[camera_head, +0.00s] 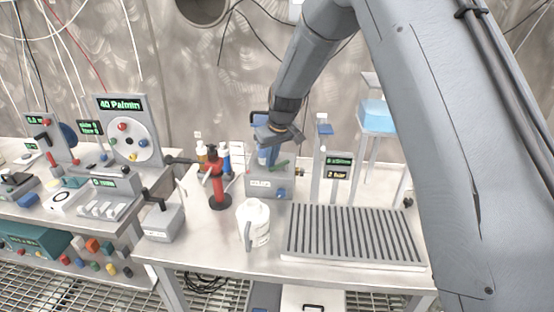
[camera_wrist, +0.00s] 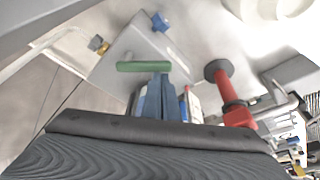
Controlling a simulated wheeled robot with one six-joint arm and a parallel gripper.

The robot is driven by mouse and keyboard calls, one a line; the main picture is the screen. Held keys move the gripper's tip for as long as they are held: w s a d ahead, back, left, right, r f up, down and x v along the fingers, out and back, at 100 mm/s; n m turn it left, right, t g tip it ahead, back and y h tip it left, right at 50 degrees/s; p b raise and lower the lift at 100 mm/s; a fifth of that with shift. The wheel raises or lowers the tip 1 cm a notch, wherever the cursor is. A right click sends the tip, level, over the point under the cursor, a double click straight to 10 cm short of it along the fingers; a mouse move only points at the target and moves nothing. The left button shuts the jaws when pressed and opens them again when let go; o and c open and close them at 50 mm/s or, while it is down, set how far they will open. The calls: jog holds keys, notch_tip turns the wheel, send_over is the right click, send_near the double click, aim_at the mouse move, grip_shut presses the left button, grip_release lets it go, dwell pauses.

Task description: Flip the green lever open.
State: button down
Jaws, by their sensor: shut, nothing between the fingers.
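The green lever (camera_head: 279,164) is on a grey box (camera_head: 258,187) near the middle of the bench. In the wrist view the lever (camera_wrist: 143,66) is a green bar lying across the picture, just beyond my fingertips. My gripper (camera_head: 266,162) reaches down from above to the box's top. Its blue fingers (camera_wrist: 160,84) are together, with nothing held between them. The fingertips end right at the lever's edge; I cannot tell whether they touch it. The lever's pivot is not clear in either view.
The grey box has a blue knob (camera_head: 281,192). A red stand (camera_head: 216,180) is close on its left. A white jug (camera_head: 253,222) stands in front, and a ribbed grey tray (camera_head: 350,236) lies front right.

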jog(key=shift+s+d+b, duration=0.4)
jog(key=shift+s+b, duration=0.05)
jog(key=shift+s, duration=0.2)
jog(key=shift+s+d+b, duration=0.5)
jog(key=shift+s+d, duration=0.05)
jog(key=shift+d, duration=0.2)
jog(key=shift+s+d, duration=0.1)
jog(key=shift+d, duration=0.05)
